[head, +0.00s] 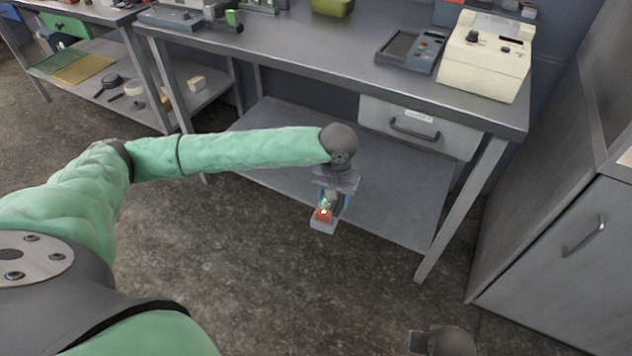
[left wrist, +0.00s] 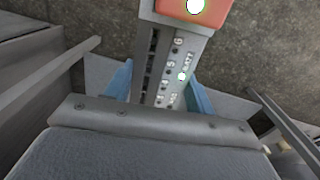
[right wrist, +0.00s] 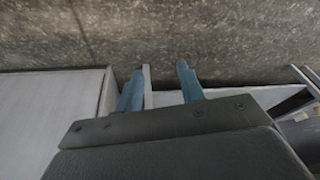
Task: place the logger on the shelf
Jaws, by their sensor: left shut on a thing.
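The logger (head: 323,224) is a small light grey box with an orange-red part and bright lit spots. My left gripper (head: 331,200) is shut on it and holds it in front of the workbench's lower shelf. In the left wrist view the logger (left wrist: 168,50) sits between the blue fingers (left wrist: 160,76), with a row of ports and markings on its face. The lower shelf (head: 385,190) is a bare grey board under the bench; my arm hides part of it. My right gripper shows in the right wrist view (right wrist: 160,72), with its fingers apart and nothing held between them.
A drawer (head: 418,128) hangs under the bench top above the shelf's right part. A bench leg (head: 462,208) stands at the shelf's right front. A grey cabinet (head: 560,240) is at the right. Another lower shelf (head: 110,92) at the left holds several items.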

